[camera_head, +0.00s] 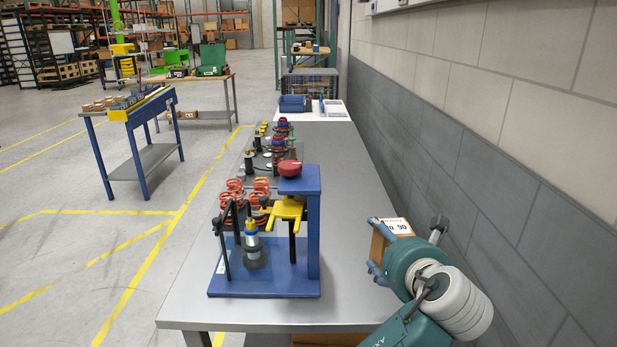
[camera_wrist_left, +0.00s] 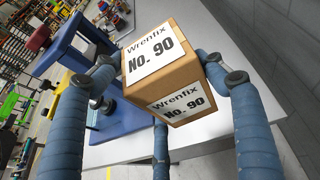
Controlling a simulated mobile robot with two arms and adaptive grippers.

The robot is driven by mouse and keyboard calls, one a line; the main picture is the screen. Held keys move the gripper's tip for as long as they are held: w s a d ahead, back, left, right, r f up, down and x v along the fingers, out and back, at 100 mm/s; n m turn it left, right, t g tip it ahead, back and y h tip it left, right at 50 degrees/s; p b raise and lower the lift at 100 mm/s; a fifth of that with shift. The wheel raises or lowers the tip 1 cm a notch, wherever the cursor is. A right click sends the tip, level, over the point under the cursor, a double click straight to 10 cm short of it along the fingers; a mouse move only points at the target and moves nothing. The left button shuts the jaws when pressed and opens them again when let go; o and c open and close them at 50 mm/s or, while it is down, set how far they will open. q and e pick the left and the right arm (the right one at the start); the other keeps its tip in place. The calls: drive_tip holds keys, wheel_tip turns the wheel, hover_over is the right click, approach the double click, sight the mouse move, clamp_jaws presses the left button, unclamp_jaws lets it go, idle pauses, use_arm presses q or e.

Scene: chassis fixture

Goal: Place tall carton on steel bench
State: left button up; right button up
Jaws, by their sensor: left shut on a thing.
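The tall carton is a brown box with white "Wrenfix No. 90" labels. It shows large in the left wrist view (camera_wrist_left: 165,85) and partly in the head view (camera_head: 378,246), near the bench's right edge by the wall. My left gripper (camera_head: 384,247) is shut on it, with blue fingers around its sides; the gripper also shows in the left wrist view (camera_wrist_left: 163,75). The gripper hides part of the carton in the head view. My right gripper is not in view.
A blue fixture (camera_head: 265,285) with a red knob and yellow fork stands on the bench, left of the carton. Orange springs (camera_head: 233,190) and other parts lie behind it. A block wall (camera_head: 480,140) runs along the right. The bench's right strip beyond the carton looks clear.

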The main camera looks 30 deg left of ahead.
use_arm(q)
drive_tip(key=shift+m+t+h, duration=0.3)
drive_tip(key=shift+t+h, duration=0.1)
drive_tip(key=w+r, duration=0.2)
drive_tip(key=r, duration=0.1)
drive_tip(key=w+r, duration=0.2)
drive_tip(key=shift+a+b, duration=0.3)
drive_tip(key=shift+b, duration=0.05)
drive_tip(key=shift+w+d+f, duration=0.1)
drive_tip(key=shift+f, duration=4.8)
drive_tip(key=shift+w+f, duration=0.1)
drive_tip(key=shift+f, duration=4.75)
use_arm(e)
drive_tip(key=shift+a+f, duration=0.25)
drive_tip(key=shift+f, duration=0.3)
use_arm(q)
drive_tip(key=o, duration=1.1)
drive_tip(key=shift+f, duration=0.1)
drive_tip(key=shift+c, duration=0.2)
drive_tip(key=shift+o, duration=0.6)
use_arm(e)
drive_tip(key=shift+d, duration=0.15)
